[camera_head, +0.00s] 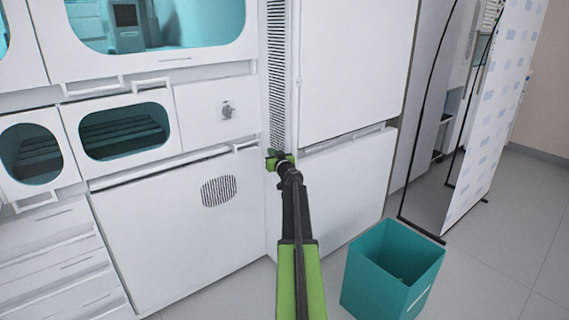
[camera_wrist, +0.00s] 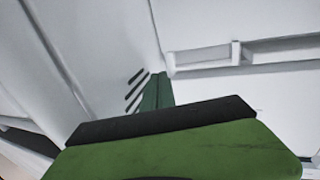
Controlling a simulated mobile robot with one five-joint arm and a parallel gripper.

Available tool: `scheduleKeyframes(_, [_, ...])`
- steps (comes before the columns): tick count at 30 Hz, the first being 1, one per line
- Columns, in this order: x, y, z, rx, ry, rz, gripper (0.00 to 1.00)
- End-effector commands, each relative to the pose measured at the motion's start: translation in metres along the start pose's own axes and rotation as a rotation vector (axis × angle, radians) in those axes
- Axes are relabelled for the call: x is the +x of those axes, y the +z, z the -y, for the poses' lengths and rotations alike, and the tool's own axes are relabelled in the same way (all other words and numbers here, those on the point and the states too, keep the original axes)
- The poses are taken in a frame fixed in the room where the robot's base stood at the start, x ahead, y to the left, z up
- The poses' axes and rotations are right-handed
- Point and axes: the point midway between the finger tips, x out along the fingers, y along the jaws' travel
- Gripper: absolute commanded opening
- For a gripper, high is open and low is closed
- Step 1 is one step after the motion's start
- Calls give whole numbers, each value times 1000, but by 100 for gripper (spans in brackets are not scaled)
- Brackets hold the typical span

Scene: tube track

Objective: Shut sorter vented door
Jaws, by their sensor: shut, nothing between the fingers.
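The vented door (camera_head: 160,235) is a white panel with a dark oval grille, low on the white sorter at the left. It looks flush or nearly flush with the front; a small gap cannot be ruled out. A short handle (camera_head: 245,146) sits at its upper right. My gripper (camera_head: 279,158) is shut and empty, just right of that handle, in front of the narrow slotted strip between the cabinets. The wrist view shows my green gripper (camera_wrist: 155,92) close to white panels, with dark slots beside it. Contact with the door cannot be told.
A white cabinet (camera_head: 345,190) with large panels stands to the right of the strip. An open teal bin (camera_head: 385,285) stands on the floor at the lower right, near my arm. A patterned banner stand (camera_head: 495,110) is farther right. Grey floor (camera_head: 510,240) is clear at the right.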

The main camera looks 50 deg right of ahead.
Motion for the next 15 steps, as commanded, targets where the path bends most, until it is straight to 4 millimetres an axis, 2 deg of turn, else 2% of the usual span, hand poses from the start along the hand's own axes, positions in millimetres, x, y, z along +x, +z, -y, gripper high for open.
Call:
scheduleKeyframes(3, [-24,0,2,0,-5,0,0])
scheduleKeyframes(9, [-77,0,-13,0,-6,0,0])
scheduleKeyframes(15, [-106,0,-23,0,-7,0,0])
